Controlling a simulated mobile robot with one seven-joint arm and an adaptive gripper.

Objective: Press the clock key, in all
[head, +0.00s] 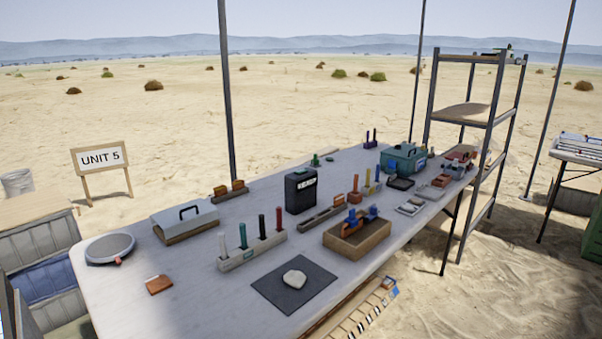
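A black upright box (296,200) with a small pale display strip stands near the middle of the long grey table (190,275). It looks like the clock, but its markings are too small to read. I cannot make out a separate key on it. Its front faces right and toward me. My gripper is not in view.
A wooden tray (338,252) with blue and orange pieces, a rack (253,252) of coloured sticks and a dark mat (266,290) with a pale stone (294,278) lie in front of the box. A lidded grey case (186,224) stands left. A shelf (466,115) rises beyond.

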